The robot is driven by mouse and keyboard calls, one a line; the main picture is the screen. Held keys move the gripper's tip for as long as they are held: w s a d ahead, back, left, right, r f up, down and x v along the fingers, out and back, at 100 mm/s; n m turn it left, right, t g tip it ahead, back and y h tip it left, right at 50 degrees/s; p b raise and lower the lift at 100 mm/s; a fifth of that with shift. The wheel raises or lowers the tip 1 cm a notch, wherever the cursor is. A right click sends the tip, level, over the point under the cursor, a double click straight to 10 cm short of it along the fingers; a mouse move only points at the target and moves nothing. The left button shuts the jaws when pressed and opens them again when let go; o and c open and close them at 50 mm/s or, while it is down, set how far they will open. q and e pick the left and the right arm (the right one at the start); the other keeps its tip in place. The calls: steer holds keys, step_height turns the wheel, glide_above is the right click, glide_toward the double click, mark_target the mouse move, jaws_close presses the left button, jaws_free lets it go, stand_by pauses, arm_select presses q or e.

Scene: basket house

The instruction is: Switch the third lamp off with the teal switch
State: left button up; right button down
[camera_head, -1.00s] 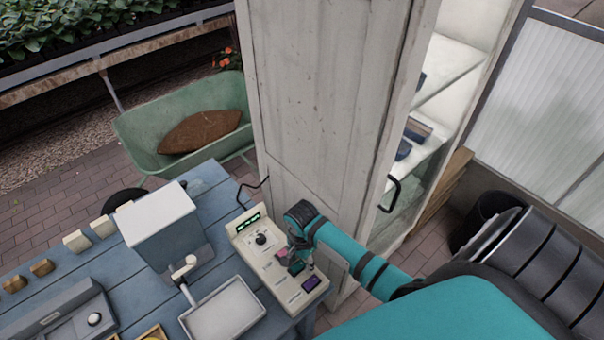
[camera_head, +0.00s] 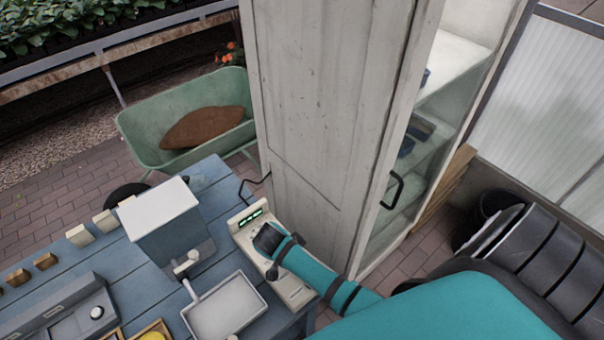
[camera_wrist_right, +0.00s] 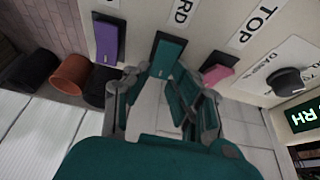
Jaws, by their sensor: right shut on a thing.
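A pale control panel (camera_head: 240,222) lies at the right end of the blue table, with a green-lit display (camera_head: 250,217) at its far end. My right arm covers much of it in the head view. In the right wrist view the teal switch (camera_wrist_right: 169,52) stands between a purple switch (camera_wrist_right: 106,40) and a pink switch (camera_wrist_right: 217,72). My right gripper (camera_wrist_right: 160,84) is at the teal switch, its fingers on either side of the switch's lower end, shut on it. My left gripper is out of view. I cannot make out a third lamp.
A black knob (camera_wrist_right: 287,82) sits beside the pink switch. A tall white cabinet (camera_head: 320,90) stands close behind the panel. A white box (camera_head: 160,215) and a grey tray (camera_head: 224,308) are on the table (camera_head: 215,180) to the left. A green wheelbarrow (camera_head: 150,125) stands behind.

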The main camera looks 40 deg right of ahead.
stand_by(0.4)
steer(key=c, duration=1.2)
jaws_free()
steer(key=shift+o, duration=0.2)
steer(key=v, duration=1.2)
steer(key=shift+a, duration=0.2)
steer(key=shift+a+f, duration=0.1)
